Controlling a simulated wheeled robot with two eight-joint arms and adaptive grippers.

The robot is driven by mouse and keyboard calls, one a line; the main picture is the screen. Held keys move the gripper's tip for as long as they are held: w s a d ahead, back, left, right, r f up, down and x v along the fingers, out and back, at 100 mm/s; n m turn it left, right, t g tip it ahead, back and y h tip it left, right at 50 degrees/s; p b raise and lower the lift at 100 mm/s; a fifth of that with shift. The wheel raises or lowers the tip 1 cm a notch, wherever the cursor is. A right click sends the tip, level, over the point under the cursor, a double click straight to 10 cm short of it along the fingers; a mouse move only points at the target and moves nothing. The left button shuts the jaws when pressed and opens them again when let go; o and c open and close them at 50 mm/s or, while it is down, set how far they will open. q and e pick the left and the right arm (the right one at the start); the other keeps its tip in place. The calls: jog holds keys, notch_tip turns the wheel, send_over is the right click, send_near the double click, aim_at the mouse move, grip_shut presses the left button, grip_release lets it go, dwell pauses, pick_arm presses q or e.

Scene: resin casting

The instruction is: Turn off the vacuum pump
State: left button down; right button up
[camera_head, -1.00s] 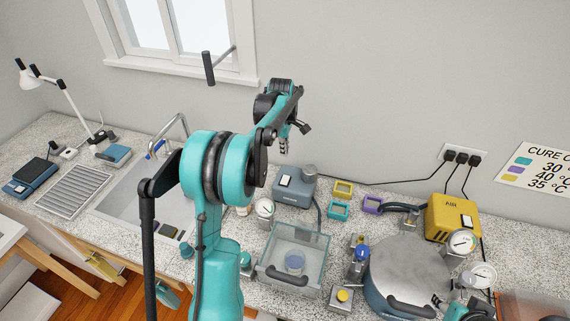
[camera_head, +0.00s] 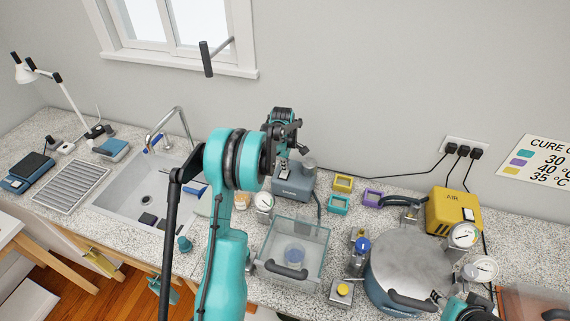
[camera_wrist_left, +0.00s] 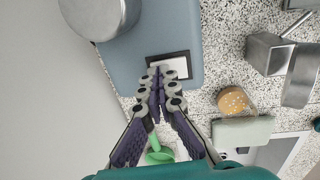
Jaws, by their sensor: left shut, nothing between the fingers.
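The vacuum pump (camera_head: 294,186) is a blue-grey box with a round metal cylinder on top, at the back of the counter. My left gripper (camera_head: 283,163) is over its front face, fingers down, and partly covers it. In the left wrist view the pump (camera_wrist_left: 130,45) fills the upper middle. Its white rocker switch (camera_wrist_left: 176,66) sits in a dark frame. My left fingertips (camera_wrist_left: 156,72) are together, empty and overlap the switch's left part; whether they touch it I cannot tell. Part of my right arm shows at the bottom right; its fingers are unclear.
A clear vacuum chamber (camera_head: 304,243) stands in front of the pump, with a gauge (camera_head: 264,201) beside it. A sink (camera_head: 160,195) is to the left. Coloured moulds (camera_head: 343,184), a yellow air compressor (camera_head: 452,213) and a grey pressure pot (camera_head: 408,265) stand to the right.

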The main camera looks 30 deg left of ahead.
pick_arm(q)
jog(key=shift+w+f+b, duration=0.15)
jog(key=shift+f+b, duration=0.3)
jog(key=shift+b, duration=0.1)
jog(key=shift+r, duration=0.15)
jog(key=shift+s+d, duration=0.1)
jog(key=shift+s, duration=0.35)
jog(key=shift+s+d, duration=0.1)
jog(key=shift+s, duration=0.25)
jog(key=shift+r, duration=0.15)
